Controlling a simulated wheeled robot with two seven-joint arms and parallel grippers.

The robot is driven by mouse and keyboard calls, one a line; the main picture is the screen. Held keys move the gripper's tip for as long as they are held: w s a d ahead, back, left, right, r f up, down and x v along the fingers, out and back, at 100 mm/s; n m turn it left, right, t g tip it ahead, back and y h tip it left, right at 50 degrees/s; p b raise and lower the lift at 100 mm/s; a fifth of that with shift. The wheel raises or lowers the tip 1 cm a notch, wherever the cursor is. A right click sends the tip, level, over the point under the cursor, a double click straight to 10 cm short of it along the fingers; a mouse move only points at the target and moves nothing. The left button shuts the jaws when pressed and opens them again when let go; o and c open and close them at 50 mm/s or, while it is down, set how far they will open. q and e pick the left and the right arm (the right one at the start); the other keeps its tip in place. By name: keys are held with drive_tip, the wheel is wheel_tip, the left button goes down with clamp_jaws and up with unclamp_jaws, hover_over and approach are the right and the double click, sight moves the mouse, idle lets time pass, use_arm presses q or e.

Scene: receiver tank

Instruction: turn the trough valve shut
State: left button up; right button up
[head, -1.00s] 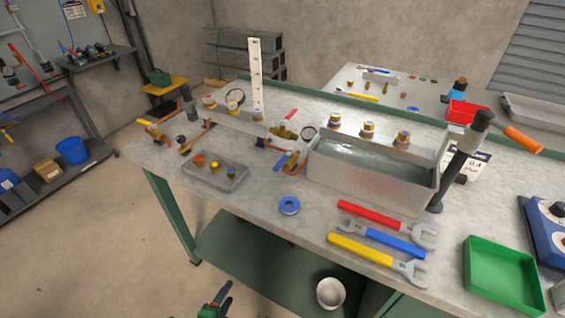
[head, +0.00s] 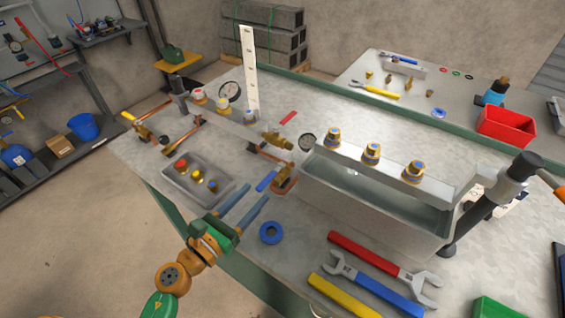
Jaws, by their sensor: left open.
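The grey trough (head: 370,215) holds water and stands on the bench at the middle right. At its left end, a valve with a blue lever handle (head: 266,181) sits by a copper-coloured fitting (head: 284,184). A brass valve with a red handle (head: 287,118) stands behind it, and another valve (head: 139,127) is at the bench's left end. No label shows which is the trough valve. My left gripper (head: 254,200) is open and empty, its two blue-grey fingers pointing toward the blue handle from the lower left. I cannot tell the exact gap. My right gripper is out of view.
A grey tray with coloured caps (head: 196,184) lies left of the left gripper. A blue tape ring (head: 271,233) lies to its right. Red, blue and yellow wrenches (head: 365,285) lie in front of the trough. A dark post with an orange handle (head: 500,190) stands at right.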

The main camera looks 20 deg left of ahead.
sight(265, 181)
use_arm(q)
drive_tip(key=shift+w+d+r, duration=0.1)
drive_tip(key=shift+w+r, duration=0.15)
drive_tip(key=shift+w, duration=0.1)
drive_tip(key=p+x, duration=0.1)
drive_tip(key=x, duration=0.3)
drive_tip(key=shift+w+d+r+p, duration=0.1)
drive_tip(key=shift+w+d+p, duration=0.05)
drive_tip(key=shift+w+p, duration=0.15)
drive_tip(key=shift+w+d, duration=0.15)
drive_tip(key=shift+w, duration=0.15)
drive_tip(key=shift+s, duration=0.15)
drive_tip(key=c, duration=0.3)
clamp_jaws()
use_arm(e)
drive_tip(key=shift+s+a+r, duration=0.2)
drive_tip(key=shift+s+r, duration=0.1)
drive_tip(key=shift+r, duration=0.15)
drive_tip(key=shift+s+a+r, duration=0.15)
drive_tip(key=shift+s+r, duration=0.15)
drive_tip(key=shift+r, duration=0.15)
